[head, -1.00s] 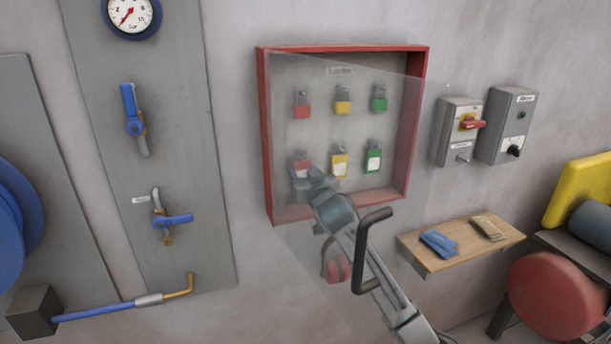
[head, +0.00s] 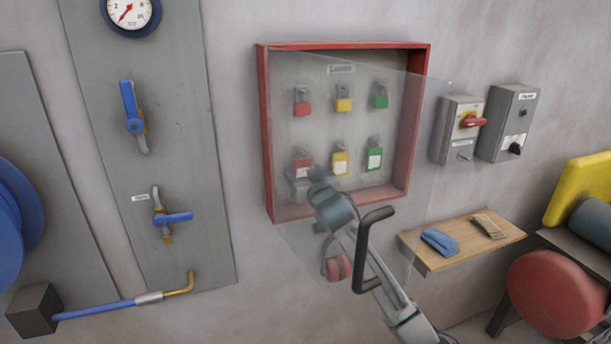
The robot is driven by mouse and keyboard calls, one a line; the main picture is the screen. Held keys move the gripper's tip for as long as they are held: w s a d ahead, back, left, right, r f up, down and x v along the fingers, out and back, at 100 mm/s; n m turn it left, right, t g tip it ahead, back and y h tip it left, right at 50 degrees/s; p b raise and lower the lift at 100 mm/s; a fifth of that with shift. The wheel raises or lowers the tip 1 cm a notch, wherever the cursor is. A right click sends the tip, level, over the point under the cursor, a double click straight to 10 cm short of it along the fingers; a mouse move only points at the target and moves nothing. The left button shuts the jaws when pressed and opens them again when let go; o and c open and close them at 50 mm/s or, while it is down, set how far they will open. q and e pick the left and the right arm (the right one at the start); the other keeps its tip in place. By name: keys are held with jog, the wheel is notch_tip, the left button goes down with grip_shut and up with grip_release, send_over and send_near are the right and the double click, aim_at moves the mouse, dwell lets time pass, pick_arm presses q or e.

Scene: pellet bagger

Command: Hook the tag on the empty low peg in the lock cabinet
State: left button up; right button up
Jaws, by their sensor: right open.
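The red-framed lock cabinet (head: 420,125) hangs on the wall, with a clear door panel (head: 405,215) standing open. Its upper row holds a red padlock (head: 303,106), a yellow one (head: 343,103) and a green one (head: 380,100). White tags show on the lower yellow and green locks; a pale patch shows at the lower red one. My right gripper (head: 306,182) is open, just below the lower red lock. Contact there is unclear. My left gripper is out of view.
Red earmuffs (head: 338,267) hang below the cabinet, partly behind my right arm. Right of it are two grey switch boxes (head: 458,130) (head: 508,125) and a wooden shelf (head: 455,256) with blue and tan items. A valve panel (head: 190,90) stands to the left.

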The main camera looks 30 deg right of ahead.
jog(key=b+v, duration=0.4)
jog(key=v, duration=0.6)
jog(key=shift+s, duration=0.3)
jog(key=shift+a+f, duration=0.1)
jog(key=shift+f, duration=0.05)
